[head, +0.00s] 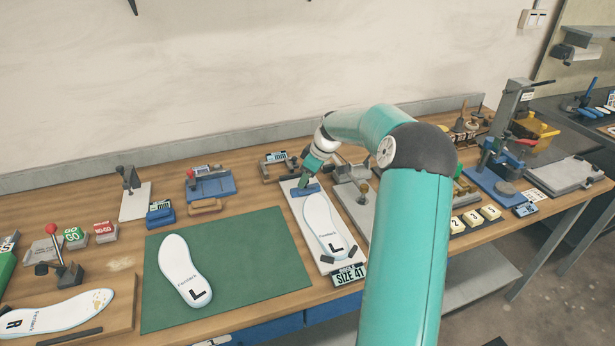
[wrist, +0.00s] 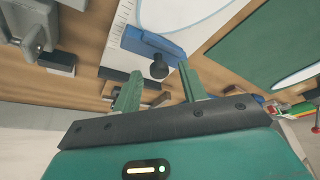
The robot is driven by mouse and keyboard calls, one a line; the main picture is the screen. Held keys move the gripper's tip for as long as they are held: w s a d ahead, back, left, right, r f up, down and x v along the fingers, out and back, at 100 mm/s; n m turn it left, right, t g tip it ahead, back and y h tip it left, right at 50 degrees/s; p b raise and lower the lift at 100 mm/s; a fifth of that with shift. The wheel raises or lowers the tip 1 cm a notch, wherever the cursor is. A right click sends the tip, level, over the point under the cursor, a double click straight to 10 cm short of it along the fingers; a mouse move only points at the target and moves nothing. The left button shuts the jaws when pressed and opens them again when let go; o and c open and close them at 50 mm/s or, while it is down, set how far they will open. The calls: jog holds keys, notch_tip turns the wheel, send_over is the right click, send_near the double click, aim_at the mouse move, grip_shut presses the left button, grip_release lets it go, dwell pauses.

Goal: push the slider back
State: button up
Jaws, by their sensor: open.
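The blue slider (head: 306,191) sits at the far end of the white gauge board (head: 328,262). In the wrist view the slider (wrist: 150,42) is a blue bar with a dark round knob (wrist: 159,69). A white insole marked L (head: 322,224) lies on the board on the near side of the slider. My gripper (head: 304,181) is at the slider's far end. In the wrist view its two green fingers (wrist: 160,86) are apart, with the knob just beyond and between their tips. Nothing is held. Whether a finger touches the knob cannot be told.
A green mat (head: 240,290) with another L insole (head: 180,262) lies left of the board. A SIZE 41 sign (head: 348,276) stands at the board's near end. A grey fixture (head: 352,198) stands close on the right. A small clamp block (head: 276,166) is behind left.

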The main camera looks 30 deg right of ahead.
grip_shut()
jog(key=shift+w+d+f, duration=0.1)
jog(key=shift+w+d, duration=0.1)
jog(key=shift+w, duration=0.55)
jog(key=shift+w+d+r, duration=0.1)
jog(key=shift+w+d, duration=0.05)
jog(key=shift+w, duration=0.65)
jog(key=shift+w+d+f, duration=0.1)
jog(key=shift+w+d, duration=0.1)
jog(key=shift+w, duration=0.75)
jog(key=shift+c, duration=1.6)
grip_release()
jog(key=shift+d, duration=0.1)
jog(key=o, duration=0.3)
jog(key=shift+w, duration=0.2)
jog(key=shift+s, duration=0.2)
jog(key=v, duration=1.4)
jog(key=shift+s, duration=0.1)
